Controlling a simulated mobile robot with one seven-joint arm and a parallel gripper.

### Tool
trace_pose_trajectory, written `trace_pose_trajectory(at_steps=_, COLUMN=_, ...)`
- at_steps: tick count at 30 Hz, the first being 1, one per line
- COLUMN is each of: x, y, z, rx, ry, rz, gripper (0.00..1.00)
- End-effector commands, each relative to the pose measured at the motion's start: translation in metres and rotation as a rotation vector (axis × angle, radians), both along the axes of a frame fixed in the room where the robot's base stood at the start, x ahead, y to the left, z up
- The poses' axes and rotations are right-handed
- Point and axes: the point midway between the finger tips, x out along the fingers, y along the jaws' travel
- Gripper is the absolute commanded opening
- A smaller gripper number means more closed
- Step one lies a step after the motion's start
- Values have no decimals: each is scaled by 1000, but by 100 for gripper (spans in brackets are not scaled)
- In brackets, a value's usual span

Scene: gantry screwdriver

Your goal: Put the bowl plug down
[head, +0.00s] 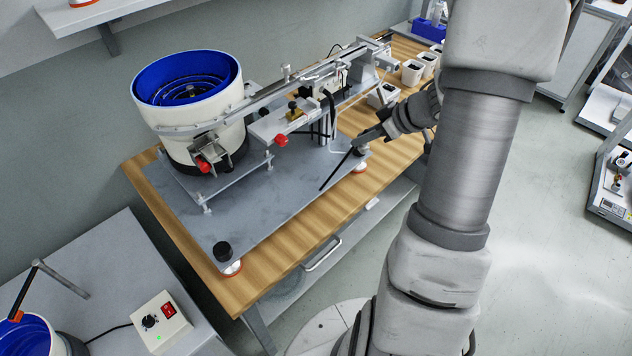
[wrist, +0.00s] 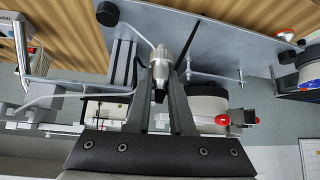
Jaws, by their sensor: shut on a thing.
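My gripper (head: 361,141) is shut on the bowl plug in the head view, above the front right part of the grey base plate. In the wrist view the bowl plug (wrist: 162,62) is a silvery metal connector with a black end, between the two dark fingers of my gripper (wrist: 162,68). A black stick-like piece (head: 335,172) slants down from the gripper toward the plate; I cannot tell whether it belongs to the plug. The plug is too small to make out in the head view.
The grey plate (head: 250,228) lies on a wooden table (head: 222,284). It carries a white feeder bowl (head: 205,125) with a blue inside and a metal rail (head: 270,93). The plate's front part is mostly bare. Small white bins (head: 412,73) stand at the back right.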

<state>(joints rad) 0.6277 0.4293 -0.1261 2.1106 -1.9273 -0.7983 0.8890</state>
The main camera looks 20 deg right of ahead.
Motion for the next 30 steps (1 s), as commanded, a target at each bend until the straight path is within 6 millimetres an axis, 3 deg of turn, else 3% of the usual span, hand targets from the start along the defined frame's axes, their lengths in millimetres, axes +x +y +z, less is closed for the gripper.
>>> trace_pose_trajectory(at_steps=5, x=6, y=14, z=-11, rx=3, ry=0, rz=12, gripper=0)
trace_pose_trajectory(at_steps=18, x=67, y=81, z=-66, rx=2, ry=-1, rz=11, gripper=0)
trace_pose_trajectory(at_steps=25, x=75, y=89, z=-75, rx=3, ry=-1, rz=7, gripper=0)
trace_pose_trajectory(at_steps=30, x=74, y=89, z=-99, rx=3, ry=1, rz=5, gripper=0)
